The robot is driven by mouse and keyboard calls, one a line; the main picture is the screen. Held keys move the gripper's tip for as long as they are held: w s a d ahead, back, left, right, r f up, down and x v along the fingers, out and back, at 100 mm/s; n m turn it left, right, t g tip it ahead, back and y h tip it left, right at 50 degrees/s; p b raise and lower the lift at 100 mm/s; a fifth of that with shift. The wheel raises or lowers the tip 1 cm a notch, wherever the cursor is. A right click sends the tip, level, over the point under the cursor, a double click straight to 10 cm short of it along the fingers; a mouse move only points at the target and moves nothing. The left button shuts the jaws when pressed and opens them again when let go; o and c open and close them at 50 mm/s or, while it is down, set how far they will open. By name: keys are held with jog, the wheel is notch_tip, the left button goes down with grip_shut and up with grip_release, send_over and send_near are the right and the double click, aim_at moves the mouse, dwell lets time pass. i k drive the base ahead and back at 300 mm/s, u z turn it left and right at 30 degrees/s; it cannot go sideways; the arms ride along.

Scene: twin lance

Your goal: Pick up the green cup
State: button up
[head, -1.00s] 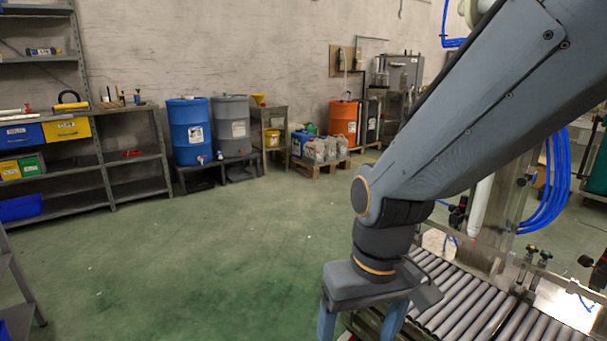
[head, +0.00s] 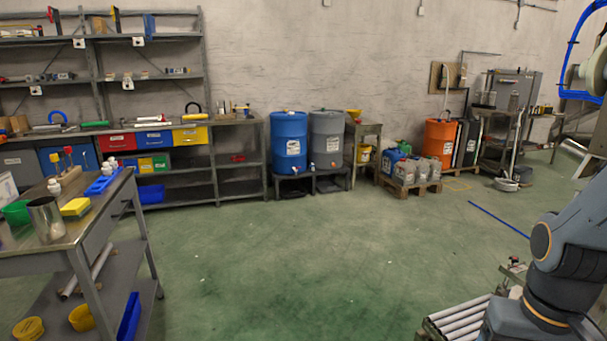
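A green object (head: 16,212), possibly the green cup, is on the workbench (head: 75,232) at the far left. It is partly hidden behind a grey metal beaker (head: 46,219), so its full shape cannot be told. My arm is at the lower right, far from the bench.
On the bench are a yellow sponge-like block (head: 76,207), a blue tray (head: 102,183) and white bottles. Shelves line the back wall beside blue (head: 289,142) and grey drums. A roller conveyor (head: 460,318) is at lower right. The middle green floor is clear.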

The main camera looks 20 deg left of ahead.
aim_at(16, 214)
jog(key=u, duration=2.4)
jog(key=k, duration=0.55)
jog(key=u, duration=0.85)
jog(key=i, duration=1.25)
jog(key=u, duration=0.55)
jog(key=i, duration=1.4)
jog(key=z, duration=0.85)
jog(key=i, duration=0.8)
jog(key=z, duration=1.4)
jog(key=i, duration=0.45)
jog(key=z, duration=0.35)
